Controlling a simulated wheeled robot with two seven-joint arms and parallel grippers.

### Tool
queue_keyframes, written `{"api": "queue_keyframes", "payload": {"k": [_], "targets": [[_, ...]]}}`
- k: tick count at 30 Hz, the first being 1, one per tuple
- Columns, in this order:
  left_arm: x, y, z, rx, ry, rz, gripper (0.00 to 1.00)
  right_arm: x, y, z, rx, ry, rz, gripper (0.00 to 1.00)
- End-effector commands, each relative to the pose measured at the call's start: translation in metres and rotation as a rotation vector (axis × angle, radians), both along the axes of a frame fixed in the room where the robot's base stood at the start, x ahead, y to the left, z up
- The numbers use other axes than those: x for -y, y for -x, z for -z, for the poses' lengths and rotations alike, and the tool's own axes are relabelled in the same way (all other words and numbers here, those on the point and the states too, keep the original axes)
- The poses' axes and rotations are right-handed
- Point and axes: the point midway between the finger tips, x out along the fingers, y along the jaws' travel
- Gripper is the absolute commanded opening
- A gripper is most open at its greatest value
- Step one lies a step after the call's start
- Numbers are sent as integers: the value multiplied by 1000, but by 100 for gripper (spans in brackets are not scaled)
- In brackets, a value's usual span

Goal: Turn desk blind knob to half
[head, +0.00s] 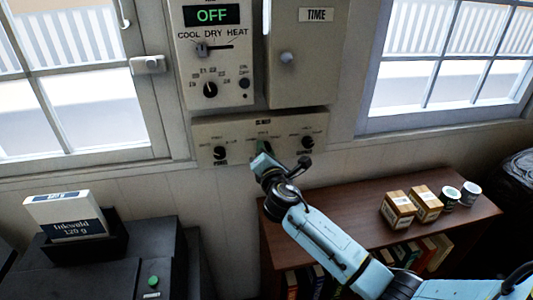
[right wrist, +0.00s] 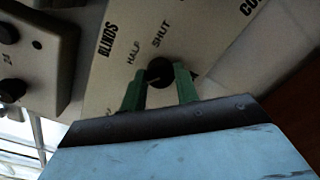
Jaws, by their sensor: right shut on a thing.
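A beige wall panel (head: 285,128) carries a row of three dark knobs. My right gripper (head: 264,150) reaches up to the middle one and hides most of it. In the right wrist view, green fingertips (right wrist: 159,82) stand on both sides of a black round knob (right wrist: 160,70) and are shut on it. The lettering beside this knob reads BLINDS, HALF and SHUT. The fingers partly cover the knob and its other marks, so I cannot tell exactly where it points. My left gripper is not in view.
The left knob (head: 220,153) and right knob (head: 307,142) sit close on either side. Above is a climate control box (head: 216,60) reading OFF, beside a TIME box (head: 303,70). A brown shelf (head: 345,205) with small boxes and cans stands below right.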

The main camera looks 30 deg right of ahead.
Motion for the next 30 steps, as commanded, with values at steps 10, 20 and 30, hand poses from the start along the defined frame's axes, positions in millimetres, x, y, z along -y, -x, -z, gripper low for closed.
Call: {"api": "queue_keyframes", "payload": {"k": [10,20,30], "targets": [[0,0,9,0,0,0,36,0,0,1,79,-306,1,8],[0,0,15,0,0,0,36,0,0,1,154,-596,2,8],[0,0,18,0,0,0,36,1,0,0,205,-796,3,8]]}}
